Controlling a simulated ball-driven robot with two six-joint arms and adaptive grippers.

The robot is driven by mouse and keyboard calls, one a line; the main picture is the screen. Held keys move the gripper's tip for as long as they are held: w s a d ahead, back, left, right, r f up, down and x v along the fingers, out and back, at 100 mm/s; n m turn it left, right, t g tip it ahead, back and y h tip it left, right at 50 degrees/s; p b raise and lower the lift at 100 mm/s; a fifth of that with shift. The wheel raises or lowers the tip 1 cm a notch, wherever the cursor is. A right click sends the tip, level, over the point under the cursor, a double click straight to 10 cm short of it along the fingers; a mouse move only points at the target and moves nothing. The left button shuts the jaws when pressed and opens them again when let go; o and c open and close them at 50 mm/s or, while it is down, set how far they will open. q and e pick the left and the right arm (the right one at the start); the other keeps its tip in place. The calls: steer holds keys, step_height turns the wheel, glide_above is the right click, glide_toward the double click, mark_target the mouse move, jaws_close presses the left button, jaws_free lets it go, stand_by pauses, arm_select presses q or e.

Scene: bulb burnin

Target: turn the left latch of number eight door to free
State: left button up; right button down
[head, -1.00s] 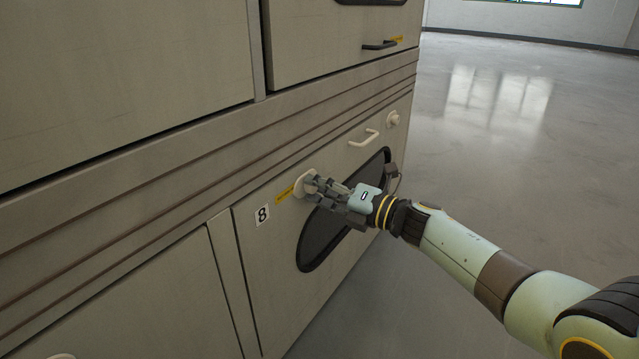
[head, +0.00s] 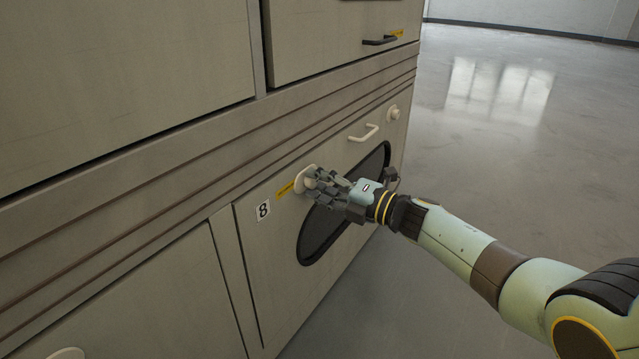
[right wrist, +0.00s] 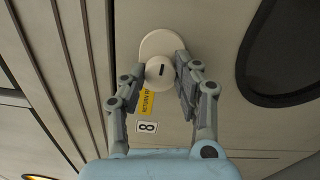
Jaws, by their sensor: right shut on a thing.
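The number eight door (head: 285,270) is a beige panel low on the cabinet, with a white "8" label (head: 262,210) near its upper left corner. Its left latch (head: 308,177) is a cream knob on a rounded plate, beside a yellow tag (head: 285,189). My right gripper (head: 318,182) is at this latch and shut on its knob. In the right wrist view the gripper's fingers (right wrist: 160,88) sit on either side of the round latch knob (right wrist: 158,71), which bears a short dark mark. My left gripper is not in view.
The door has a cream handle (head: 365,134), a second latch (head: 393,114) at upper right and a dark oval window (head: 325,235). A drawer-like door with a dark handle (head: 380,41) is above. Open grey floor (head: 520,180) lies to the right.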

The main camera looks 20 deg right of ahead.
steer(key=c, duration=1.1)
jaws_free()
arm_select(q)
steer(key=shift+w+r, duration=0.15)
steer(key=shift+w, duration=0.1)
arm_select(e)
steer(key=shift+o, duration=0.7)
steer(key=shift+d, duration=0.1)
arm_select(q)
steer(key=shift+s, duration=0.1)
arm_select(e)
steer(key=v, duration=1.2)
